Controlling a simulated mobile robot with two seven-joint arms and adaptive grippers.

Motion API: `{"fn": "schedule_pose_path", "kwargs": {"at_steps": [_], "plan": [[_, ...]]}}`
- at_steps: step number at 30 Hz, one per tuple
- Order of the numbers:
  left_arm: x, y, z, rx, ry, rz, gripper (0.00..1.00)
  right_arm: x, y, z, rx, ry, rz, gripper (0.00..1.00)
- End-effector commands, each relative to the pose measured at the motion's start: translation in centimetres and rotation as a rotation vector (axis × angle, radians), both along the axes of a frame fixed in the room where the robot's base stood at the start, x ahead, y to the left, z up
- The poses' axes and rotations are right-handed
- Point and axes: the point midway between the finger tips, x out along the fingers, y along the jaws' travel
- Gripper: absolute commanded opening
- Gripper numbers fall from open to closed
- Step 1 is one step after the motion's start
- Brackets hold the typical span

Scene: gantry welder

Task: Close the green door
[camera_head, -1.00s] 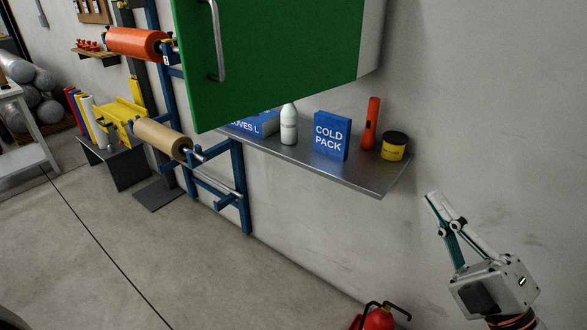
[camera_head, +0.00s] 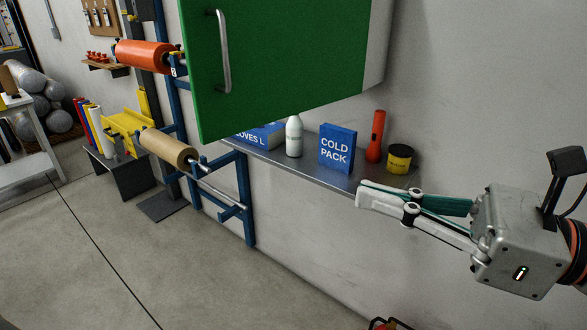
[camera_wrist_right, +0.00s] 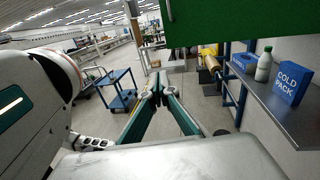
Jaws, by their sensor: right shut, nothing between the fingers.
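The green door (camera_head: 285,65) fills the top middle of the head view, with a vertical metal handle (camera_head: 223,55) near its left edge. The pale side of its cabinet (camera_head: 379,45) shows at the right. How far the door stands open is hard to tell. In the right wrist view the door's lower part (camera_wrist_right: 240,20) shows at the top right. My right gripper (camera_head: 360,194) is shut and empty, pointing left, below and apart from the door, by the shelf's right front end. Its fingers also show in the wrist view (camera_wrist_right: 158,88). My left gripper is not in view.
A metal shelf (camera_head: 300,165) below the door carries a white bottle (camera_head: 294,138), a blue cold pack box (camera_head: 336,148), a red flashlight (camera_head: 375,137) and a yellow jar (camera_head: 399,158). A blue roll rack (camera_head: 248,205) stands left.

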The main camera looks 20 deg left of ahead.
Motion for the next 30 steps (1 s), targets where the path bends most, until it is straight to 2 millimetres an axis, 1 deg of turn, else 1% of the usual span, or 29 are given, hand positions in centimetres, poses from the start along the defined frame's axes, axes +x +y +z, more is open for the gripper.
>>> {"fn": "schedule_pose_path", "kwargs": {"at_steps": [1, 9, 15, 18, 21, 30], "plan": [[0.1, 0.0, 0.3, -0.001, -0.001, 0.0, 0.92, 0.1, 1.0, 0.4, 0.004, -0.001, 0.003, 0.0], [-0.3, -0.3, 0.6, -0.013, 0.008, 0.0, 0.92, 1.0, 6.3, 0.3, 0.004, 0.001, 0.004, 0.0], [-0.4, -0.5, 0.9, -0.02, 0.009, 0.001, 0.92, 1.5, 9.4, 0.2, 0.002, 0.002, 0.002, 0.0], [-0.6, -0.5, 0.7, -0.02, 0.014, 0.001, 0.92, 1.7, 10.3, 0.2, 0.003, 0.002, 0.001, 0.0], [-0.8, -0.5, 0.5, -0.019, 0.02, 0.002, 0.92, 1.8, 10.8, 0.1, 0.002, 0.002, 0.0, 0.0], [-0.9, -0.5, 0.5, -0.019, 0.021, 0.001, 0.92, 1.9, 11.0, 0.0, 0.002, 0.003, 0.0, 0.0]]}}
